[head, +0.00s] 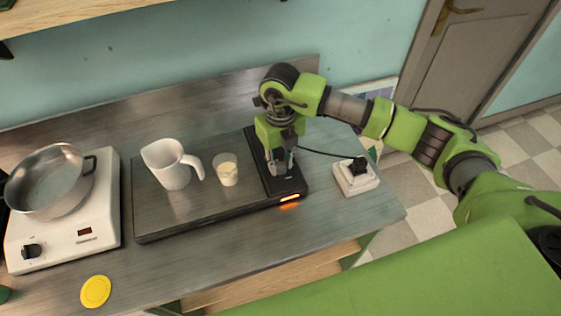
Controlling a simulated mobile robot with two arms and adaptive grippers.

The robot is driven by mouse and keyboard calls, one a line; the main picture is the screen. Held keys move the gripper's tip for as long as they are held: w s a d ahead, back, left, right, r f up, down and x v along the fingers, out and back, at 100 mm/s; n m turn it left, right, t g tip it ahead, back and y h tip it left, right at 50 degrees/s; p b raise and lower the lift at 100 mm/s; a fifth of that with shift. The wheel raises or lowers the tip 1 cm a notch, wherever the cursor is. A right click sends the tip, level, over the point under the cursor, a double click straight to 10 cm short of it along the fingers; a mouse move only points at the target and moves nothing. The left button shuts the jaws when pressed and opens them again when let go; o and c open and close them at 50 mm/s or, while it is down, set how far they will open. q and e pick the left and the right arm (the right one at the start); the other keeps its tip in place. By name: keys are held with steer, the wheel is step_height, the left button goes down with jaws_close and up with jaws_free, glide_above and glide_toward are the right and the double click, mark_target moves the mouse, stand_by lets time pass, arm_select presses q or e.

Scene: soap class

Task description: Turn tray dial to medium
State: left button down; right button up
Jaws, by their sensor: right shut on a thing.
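The warming tray (193,217) is a flat dark plate on the metal counter, with a black control strip (292,186) along its right side. An orange light (290,199) glows at the front end of the strip. My right gripper (280,166) points down onto the strip and is shut on what seems to be the tray dial. The fingers hide the dial, so its setting cannot be read. My left gripper is not in view.
A white jug (170,166) and a small glass with pale contents (227,172) stand on the tray. A white hot plate (75,229) with a steel pot (48,184) is at left. A yellow disc (95,291) lies in front. A socket block with a black plug (354,178) is at right.

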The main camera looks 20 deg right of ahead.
mark_target(280, 164)
steer(key=shift+r, duration=0.1)
steer(key=o, duration=1.1)
steer(key=shift+o, duration=0.2)
step_height(280, 164, up, 12)
